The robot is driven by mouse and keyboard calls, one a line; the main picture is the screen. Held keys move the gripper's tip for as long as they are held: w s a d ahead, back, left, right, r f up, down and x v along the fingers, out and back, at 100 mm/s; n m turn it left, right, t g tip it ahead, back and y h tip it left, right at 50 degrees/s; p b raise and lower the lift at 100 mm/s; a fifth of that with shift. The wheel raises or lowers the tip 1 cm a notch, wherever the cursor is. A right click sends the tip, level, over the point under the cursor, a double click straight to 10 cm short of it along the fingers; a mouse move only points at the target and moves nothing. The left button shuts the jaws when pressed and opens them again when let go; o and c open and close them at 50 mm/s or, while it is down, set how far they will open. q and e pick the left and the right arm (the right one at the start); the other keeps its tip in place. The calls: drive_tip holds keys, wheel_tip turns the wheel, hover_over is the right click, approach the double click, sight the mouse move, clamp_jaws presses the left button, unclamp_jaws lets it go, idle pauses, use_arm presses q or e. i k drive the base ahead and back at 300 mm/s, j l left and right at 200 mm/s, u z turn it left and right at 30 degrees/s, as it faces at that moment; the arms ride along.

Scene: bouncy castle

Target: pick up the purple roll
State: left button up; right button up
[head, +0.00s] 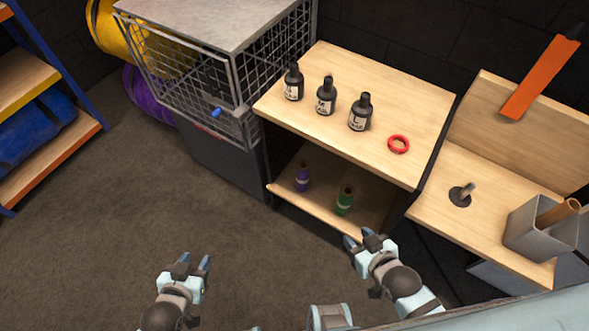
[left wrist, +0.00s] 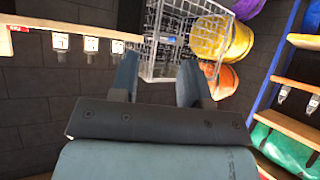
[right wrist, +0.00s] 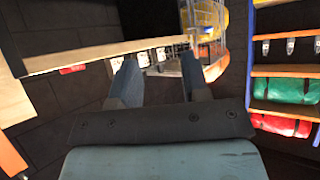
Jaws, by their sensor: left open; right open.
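The purple roll (head: 146,97) is at the upper left in the head view, on the floor side of the wire cage and below a yellow roll. The cage hides part of it. A purple shape, likely the same roll, shows at the top edge of the left wrist view (left wrist: 242,8). My left gripper (head: 194,262) is open and empty over the floor at the bottom, well apart from the roll. My right gripper (head: 361,240) is open and empty in front of the low shelf, farther from the roll.
The yellow roll (head: 108,28) and wire cage (head: 232,75) stand beside the purple roll. A wooden shelf (head: 425,100) holds black bottles and a red ring. A blue-framed rack (head: 68,65) is at left. The floor (head: 110,205) between is clear.

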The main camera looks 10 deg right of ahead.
sight(303, 166)
drive_tip(key=i+j, duration=0.15)
drive_tip(key=j, duration=0.15)
drive_tip(key=i+j+z, duration=0.15)
drive_tip(key=j, duration=0.2)
drive_tip(key=i+j, duration=0.2)
drive_tip(key=j, duration=0.15)
drive_tip(key=i+j+z, duration=0.1)
drive_tip(key=j, duration=0.25)
drive_tip(key=i+j+z, duration=0.1)
drive_tip(key=j, duration=0.25)
drive_tip(key=i, duration=0.1)
